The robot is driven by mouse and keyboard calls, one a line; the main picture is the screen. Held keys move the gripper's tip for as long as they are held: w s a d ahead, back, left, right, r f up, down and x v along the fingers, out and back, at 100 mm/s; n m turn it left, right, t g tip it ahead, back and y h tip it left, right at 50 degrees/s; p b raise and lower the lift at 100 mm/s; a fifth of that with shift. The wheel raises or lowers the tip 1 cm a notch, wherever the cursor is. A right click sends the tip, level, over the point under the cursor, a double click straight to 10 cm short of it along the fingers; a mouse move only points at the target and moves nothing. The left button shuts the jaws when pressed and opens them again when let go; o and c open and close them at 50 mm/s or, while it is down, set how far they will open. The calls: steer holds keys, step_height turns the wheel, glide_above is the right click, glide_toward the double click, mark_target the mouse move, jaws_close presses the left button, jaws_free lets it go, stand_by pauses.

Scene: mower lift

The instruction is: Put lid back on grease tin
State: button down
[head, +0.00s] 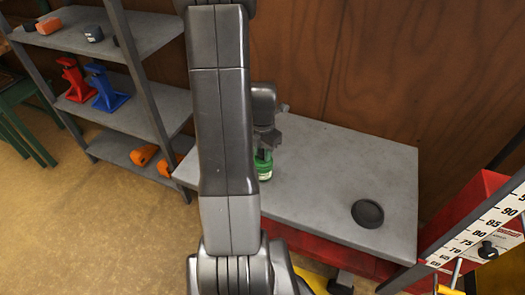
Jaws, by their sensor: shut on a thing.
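A green tin (263,168) with a pale label stands at the left part of the grey bench top, partly hidden behind my arm. My gripper (266,146) is above it, pointing down, and is shut on its upper part. The tin's top is hidden by the gripper and arm. I cannot tell whether the tin is touching the bench or slightly raised. A dark round lid (367,213) lies flat on the right part of the bench, apart from the gripper.
The grey bench top (320,165) is clear between tin and lid. A grey shelf unit (140,85) with red and blue jack stands (106,90) and orange items stands at left. A red cabinet (460,210) and a numbered scale board (490,230) stand at right. A wooden wall is behind.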

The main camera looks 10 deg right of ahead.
stand_by(0.8)
steer(key=c, duration=0.6)
jaws_free()
steer(key=shift+o, duration=0.2)
steer(key=shift+r+p, duration=2.7)
steer(key=shift+r, duration=0.8)
jaws_close()
steer(key=shift+f, duration=0.15)
